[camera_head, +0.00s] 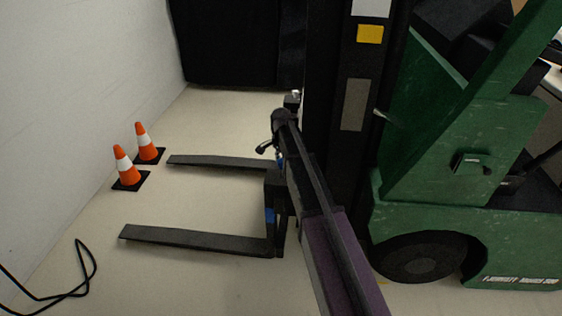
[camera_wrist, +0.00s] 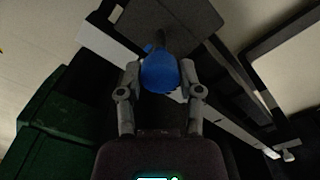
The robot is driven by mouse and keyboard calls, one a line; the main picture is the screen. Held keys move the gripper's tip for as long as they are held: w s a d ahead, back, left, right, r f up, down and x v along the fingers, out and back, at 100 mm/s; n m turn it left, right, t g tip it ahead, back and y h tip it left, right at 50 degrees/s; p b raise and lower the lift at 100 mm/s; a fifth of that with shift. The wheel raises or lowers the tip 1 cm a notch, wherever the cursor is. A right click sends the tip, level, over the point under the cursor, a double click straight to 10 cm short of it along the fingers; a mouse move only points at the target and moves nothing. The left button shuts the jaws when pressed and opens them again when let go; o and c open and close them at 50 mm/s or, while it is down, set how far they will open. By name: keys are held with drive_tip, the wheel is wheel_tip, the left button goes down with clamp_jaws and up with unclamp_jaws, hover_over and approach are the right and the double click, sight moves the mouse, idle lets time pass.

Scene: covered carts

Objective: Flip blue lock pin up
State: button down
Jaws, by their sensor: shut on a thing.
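The blue lock pin (camera_wrist: 160,72) shows as a rounded blue piece in the middle of the wrist view. My gripper (camera_wrist: 160,78) has its two grey fingers on either side of it and is shut on it. In the head view a small blue spot (camera_head: 279,158) shows just beneath the end of my arm, at the fork carriage, mostly hidden by the arm. Another blue piece (camera_head: 270,216) sits lower on the carriage, near the closer fork. Whether the held pin is up or down cannot be told.
Two black forks (camera_head: 200,240) stick out to the left from the green forklift (camera_head: 440,220). The dark mast (camera_head: 350,120) stands right behind my arm. Two orange cones (camera_head: 125,166) stand by the left wall, and a black cable (camera_head: 85,265) lies on the floor. Floor between the forks is clear.

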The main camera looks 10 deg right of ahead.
sight(281, 167)
drive_tip(key=shift+w, duration=0.15)
drive_tip(key=shift+c, duration=1.3)
unclamp_jaws()
drive_tip(key=shift+r, duration=0.2)
drive_tip(key=shift+f, duration=0.1)
drive_tip(key=shift+f, duration=0.2)
drive_tip(key=shift+f+b, duration=1.55)
drive_tip(key=shift+b, duration=0.25)
wheel_tip(281, 167, up, 14)
drive_tip(key=r+p, duration=0.1)
drive_tip(key=p, duration=1.4)
drive_tip(key=s+r+n+p, duration=0.4)
drive_tip(key=s+r+p, duration=0.1)
drive_tip(key=s, duration=0.5)
drive_tip(key=s+r+n+p, duration=0.5)
drive_tip(key=s+r+p, duration=0.1)
drive_tip(key=s, duration=0.5)
drive_tip(key=shift+r, duration=0.25)
drive_tip(key=shift+s, duration=0.1)
